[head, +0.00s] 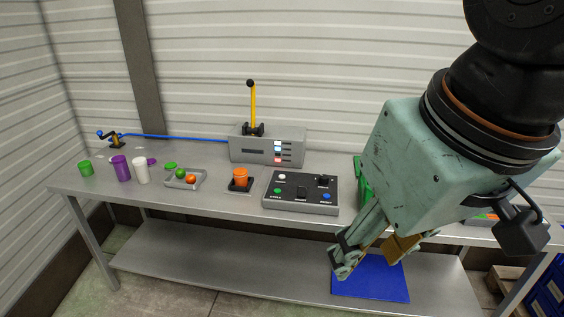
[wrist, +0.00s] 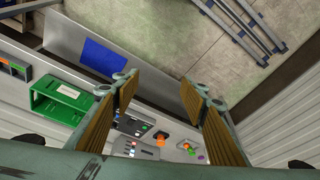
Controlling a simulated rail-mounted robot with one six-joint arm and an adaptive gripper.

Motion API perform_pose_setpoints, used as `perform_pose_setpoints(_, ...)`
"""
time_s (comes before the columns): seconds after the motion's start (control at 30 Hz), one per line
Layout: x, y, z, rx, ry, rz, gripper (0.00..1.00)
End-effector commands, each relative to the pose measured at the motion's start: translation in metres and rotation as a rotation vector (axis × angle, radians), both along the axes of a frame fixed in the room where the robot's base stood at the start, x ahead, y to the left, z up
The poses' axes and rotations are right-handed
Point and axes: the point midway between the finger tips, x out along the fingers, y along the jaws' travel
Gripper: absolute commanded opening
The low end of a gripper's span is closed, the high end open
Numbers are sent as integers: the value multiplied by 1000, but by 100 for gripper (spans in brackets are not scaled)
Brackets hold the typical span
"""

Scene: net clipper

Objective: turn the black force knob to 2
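The panel also shows small in the wrist view (wrist: 131,126), between the fingers. My gripper (head: 368,257) is open and empty, in front of the bench and right of the panel. Its two fingers are spread wide in the wrist view (wrist: 163,92).
A grey machine (head: 266,146) with an upright yellow lever stands behind the panel. Left of the panel are an orange part (head: 240,176), a grey tray (head: 187,187) and several cups. A green crate (wrist: 45,105) stands to the panel's right, partly hidden by my arm in the head view.

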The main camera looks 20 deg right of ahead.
Motion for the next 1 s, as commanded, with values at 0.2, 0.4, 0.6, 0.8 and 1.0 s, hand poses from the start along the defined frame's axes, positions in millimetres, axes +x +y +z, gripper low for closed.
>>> perform_pose_setpoints(0.2,3,0,2,-2,1,2,36)
perform_pose_setpoints(0.4,17,-2,12,-7,9,11,36)
perform_pose_setpoints(0.6,45,-6,29,-19,22,29,36)
perform_pose_setpoints(0.8,78,-10,45,-32,35,50,36)
perform_pose_setpoints(1.0,111,-16,58,-45,50,72,36)
